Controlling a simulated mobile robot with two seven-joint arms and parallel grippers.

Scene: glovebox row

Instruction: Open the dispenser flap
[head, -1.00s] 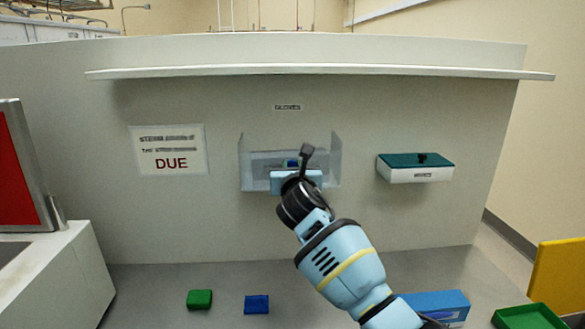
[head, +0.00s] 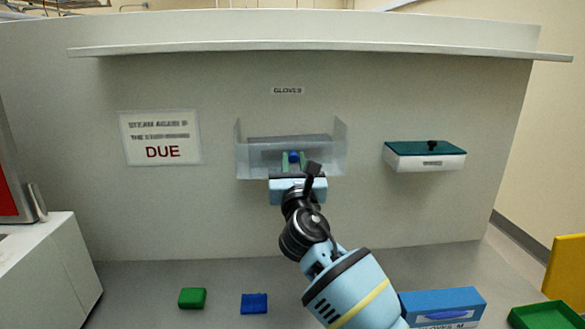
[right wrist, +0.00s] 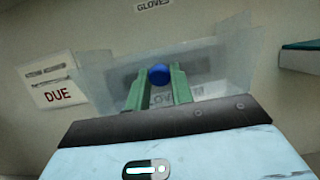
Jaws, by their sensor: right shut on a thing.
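The clear glove dispenser (head: 245,163) is mounted on the grey wall panel under a GLOVES label. A small blue knob (head: 293,155) shows at the middle of its front, in front of a darker grey area. My right gripper (head: 293,161) reaches it from below, with its green fingers on either side of the knob. In the right wrist view the fingers (right wrist: 158,82) are shut on the blue knob (right wrist: 159,74), with the dispenser's clear panels (right wrist: 102,88) around it. I cannot tell how far the flap stands from closed. My left gripper is not in view.
A white box with a teal lid (head: 425,149) hangs on the wall at right. A shelf ledge (head: 320,47) runs above. Below lie a green block (head: 192,298), a blue block (head: 254,304), a blue glove box (head: 440,304) and a green tray (head: 545,316).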

